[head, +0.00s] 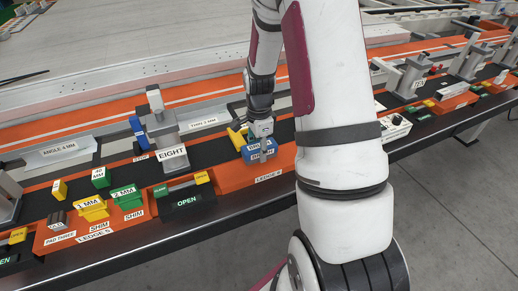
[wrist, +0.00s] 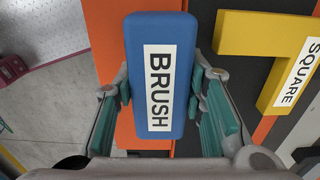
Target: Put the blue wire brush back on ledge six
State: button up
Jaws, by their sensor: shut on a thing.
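The blue wire brush (wrist: 184,30), with a white BRUSH label, stands between the two teal finger pads of my gripper (wrist: 163,98) in the wrist view. My gripper (head: 263,146) is shut on it. In the head view the blue brush (head: 251,158) is at or just above an orange ledge (head: 228,179). I cannot tell whether it touches the ledge. That ledge has a front label (head: 268,177) that starts with LEDGE; its number is too small to read surely. Orange also shows under the brush in the wrist view. My fingers partly cover the brush in the head view.
A yellow SQUARE piece (wrist: 262,45) lies right of the brush in the wrist view. In the head view, a grey clamp marked EIGHT (head: 165,130) stands left of it, near a black OPEN block (head: 187,201). Another orange ledge (head: 50,246) holds shims at far left.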

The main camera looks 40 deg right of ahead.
aim_at(259, 146)
jog(key=o, duration=1.1)
jog(key=shift+f, duration=0.1)
notch_tip(259, 146, up, 12)
jog(key=r, duration=0.1)
jog(key=s+a+r+n+t, duration=0.2)
jog(key=s+a+r+n, duration=0.6)
jog(key=a+r+n, duration=0.3)
jog(key=s+a+r+n, duration=0.1)
jog(key=s+a+n, duration=0.3)
jog(key=s, duration=0.3)
jog(key=s+a+r+n+t, duration=0.1)
jog(key=s+a+r+n, duration=0.1)
jog(key=s+a+n, duration=0.2)
jog(key=s+n, duration=0.2)
jog(key=s, duration=0.1)
jog(key=shift+s+a, duration=0.2)
jog(key=shift+a, duration=0.1)
